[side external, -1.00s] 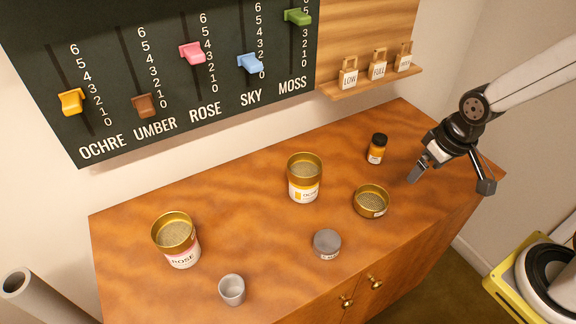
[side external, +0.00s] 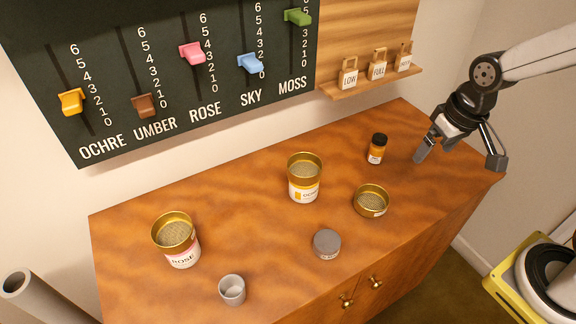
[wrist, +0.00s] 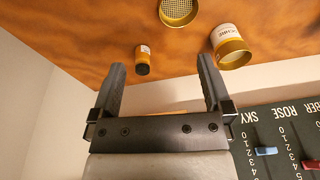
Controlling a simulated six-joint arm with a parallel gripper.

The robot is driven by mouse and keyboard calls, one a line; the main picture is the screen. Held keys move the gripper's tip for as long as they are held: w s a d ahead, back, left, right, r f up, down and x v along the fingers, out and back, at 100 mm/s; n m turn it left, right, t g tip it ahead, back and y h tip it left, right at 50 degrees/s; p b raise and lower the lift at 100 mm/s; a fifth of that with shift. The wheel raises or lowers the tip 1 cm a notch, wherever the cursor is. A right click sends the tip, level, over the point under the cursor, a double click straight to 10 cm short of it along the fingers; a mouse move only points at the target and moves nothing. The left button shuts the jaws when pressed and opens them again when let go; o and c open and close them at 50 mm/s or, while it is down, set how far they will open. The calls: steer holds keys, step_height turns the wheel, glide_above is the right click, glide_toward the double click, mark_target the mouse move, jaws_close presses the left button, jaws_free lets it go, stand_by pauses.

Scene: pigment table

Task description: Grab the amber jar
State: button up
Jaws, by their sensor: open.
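The amber jar (side external: 376,149) is a small amber bottle with a black cap and a pale label. It stands upright towards the back right of the wooden table. In the wrist view the jar (wrist: 143,58) shows beyond my fingertips, between the two fingers and nearer the left one. My gripper (side external: 448,152) is above the right end of the table, to the right of the jar and apart from it. In the wrist view my gripper (wrist: 162,64) is open with nothing between its fingers.
A yellow-labelled ochre tin (side external: 304,178) and a shallow sieve (side external: 371,201) stand left of and in front of the jar. A grey lidded pot (side external: 327,243), a grey cup (side external: 232,290) and a rose tin (side external: 176,240) are further left. A slider board (side external: 170,75) stands behind.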

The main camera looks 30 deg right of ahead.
steer(key=w+d+m+t+y, duration=0.85)
steer(key=w+d+m, duration=0.6)
steer(key=m, duration=1.05)
steer(key=g+y, duration=0.2)
glide_toward(377, 150)
steer(key=w, duration=0.1)
steer(key=w+f, duration=0.1)
steer(key=shift+w+d+f+h, duration=0.1)
steer(key=shift+w+f+h, duration=0.15)
steer(key=shift+w, duration=0.1)
steer(key=shift+f, duration=0.55)
steer(key=shift+x, duration=1.3)
steer(key=shift+x, duration=2.65)
steer(key=shift+r, duration=0.15)
